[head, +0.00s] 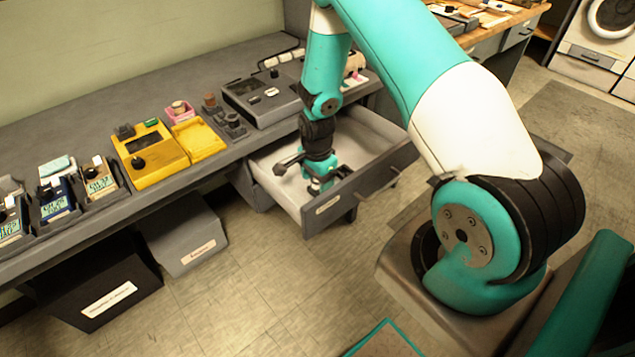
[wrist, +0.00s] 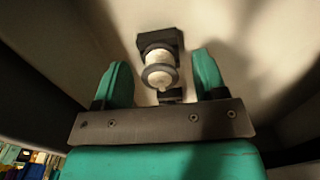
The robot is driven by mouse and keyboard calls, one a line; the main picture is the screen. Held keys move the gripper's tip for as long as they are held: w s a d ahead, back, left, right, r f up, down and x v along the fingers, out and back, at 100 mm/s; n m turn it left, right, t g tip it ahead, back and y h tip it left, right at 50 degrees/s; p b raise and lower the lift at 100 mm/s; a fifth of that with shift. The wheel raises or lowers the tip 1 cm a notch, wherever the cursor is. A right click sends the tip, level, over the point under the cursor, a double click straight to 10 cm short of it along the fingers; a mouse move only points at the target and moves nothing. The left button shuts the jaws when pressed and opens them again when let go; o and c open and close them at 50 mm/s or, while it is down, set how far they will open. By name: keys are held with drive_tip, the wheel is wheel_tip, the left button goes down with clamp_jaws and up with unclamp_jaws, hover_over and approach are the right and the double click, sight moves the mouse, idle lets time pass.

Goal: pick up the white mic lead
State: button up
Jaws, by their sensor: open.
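A white rounded piece with a grey band and a dark block behind it, apparently the white mic lead (wrist: 160,76), lies on the pale drawer floor in the wrist view. My gripper (wrist: 163,80) is open, with one green finger on each side of it and visible gaps between. Nothing is held. In the head view my gripper (head: 319,184) points down inside the pulled-out drawer (head: 376,187). The arm and gripper largely hide the lead there.
The drawer's walls stand close around my gripper. The grey counter (head: 100,90) above holds a yellow device (head: 150,155), a grey device (head: 262,98) and several small handheld units. A grey bin (head: 185,235) and a black bin (head: 105,285) stand below.

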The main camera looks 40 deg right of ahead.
drive_tip(key=shift+f, duration=0.35)
drive_tip(key=c, duration=1)
